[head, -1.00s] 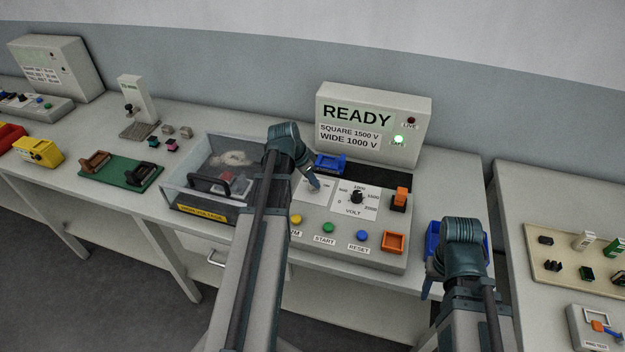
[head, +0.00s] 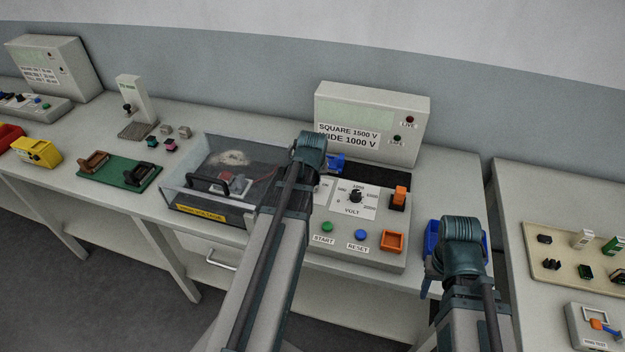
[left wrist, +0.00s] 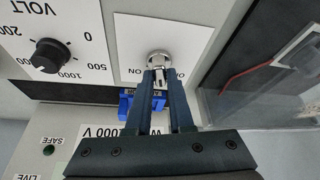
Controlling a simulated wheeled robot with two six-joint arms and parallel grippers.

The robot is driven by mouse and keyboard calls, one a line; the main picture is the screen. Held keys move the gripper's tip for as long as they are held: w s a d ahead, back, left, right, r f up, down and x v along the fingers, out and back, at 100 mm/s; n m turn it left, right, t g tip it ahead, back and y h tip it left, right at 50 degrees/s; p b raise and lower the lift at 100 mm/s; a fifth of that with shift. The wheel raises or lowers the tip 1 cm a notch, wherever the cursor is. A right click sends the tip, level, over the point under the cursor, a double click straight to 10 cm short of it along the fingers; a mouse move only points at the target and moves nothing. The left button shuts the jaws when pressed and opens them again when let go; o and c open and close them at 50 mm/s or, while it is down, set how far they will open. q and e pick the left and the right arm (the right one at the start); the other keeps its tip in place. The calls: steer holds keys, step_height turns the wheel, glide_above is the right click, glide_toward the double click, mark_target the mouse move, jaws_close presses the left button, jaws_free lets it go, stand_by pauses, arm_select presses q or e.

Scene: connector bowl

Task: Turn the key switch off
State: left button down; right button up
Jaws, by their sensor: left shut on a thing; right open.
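In the left wrist view the key switch (left wrist: 158,58) is a round metal lock on a white plate, with a small metal key in it. The fingers of my left gripper (left wrist: 160,80) are closed on the key. An upside-down ON label shows beside the fingers; other lettering there is partly covered, and I cannot tell the key's exact angle. In the head view my left arm hides the key and the left fingertips. My right gripper (head: 432,270) is open and empty, low by a blue bin (head: 432,240) at the panel's right; its fingers are mostly hidden.
The volt dial (head: 355,197), green START button (head: 327,227), blue RESET button (head: 361,234) and orange rocker (head: 399,197) are close to the left arm. The display box (head: 372,112) stands behind, its screen blank and lamps dark. A clear-lidded test chamber (head: 212,208) is at left.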

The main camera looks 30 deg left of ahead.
arm_select(q)
steer(key=n, duration=0.3)
steer(key=n+g+y, duration=0.1)
steer(key=n, duration=0.1)
steer(key=shift+w+d+n+g, duration=0.1)
steer(key=shift+d+n+g, duration=0.05)
steer(key=shift+n+g, duration=0.2)
steer(key=shift+n+y, duration=0.25)
steer(key=shift+y, duration=0.05)
steer(key=c, duration=0.8)
jaws_free()
steer(key=p+v, duration=1.3)
steer(key=v, duration=0.1)
steer(key=shift+f, duration=0.15)
